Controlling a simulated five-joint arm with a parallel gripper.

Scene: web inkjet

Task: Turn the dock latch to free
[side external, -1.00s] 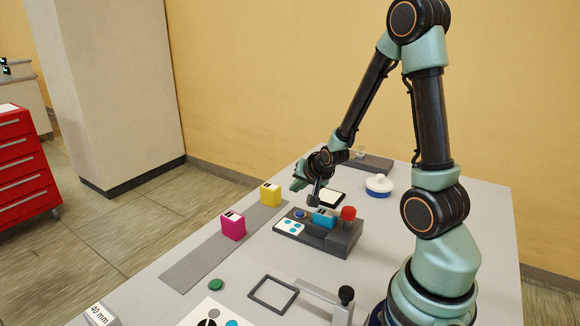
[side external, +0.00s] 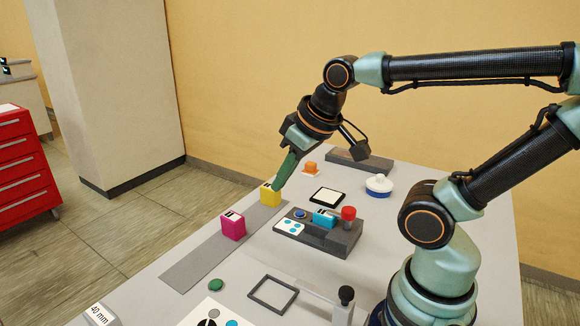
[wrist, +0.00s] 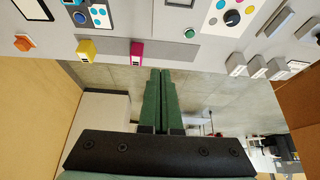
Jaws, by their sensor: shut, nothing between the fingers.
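The dark grey dock (side external: 340,240) stands mid-table in the side view. It carries a red knob (side external: 348,214), probably the latch, at its right end, a cyan block (side external: 324,217), a blue button (side external: 301,213) and a white card with cyan dots (side external: 289,227). Part of the dock shows at the top left of the wrist view. My gripper (side external: 277,187) has its green fingers together and empty, away to the left of the dock. Its tips overlap the edge of the yellow block (side external: 268,195) in the side view; I cannot tell whether they touch.
A magenta block (side external: 233,227) and the yellow block stand on a grey strip (side external: 195,262). An orange piece (side external: 310,168), a black-framed white pad (side external: 327,196) and a white-and-blue round object (side external: 379,185) lie behind. A black-knobbed bracket (side external: 345,297) and an open frame (side external: 273,293) are in front.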

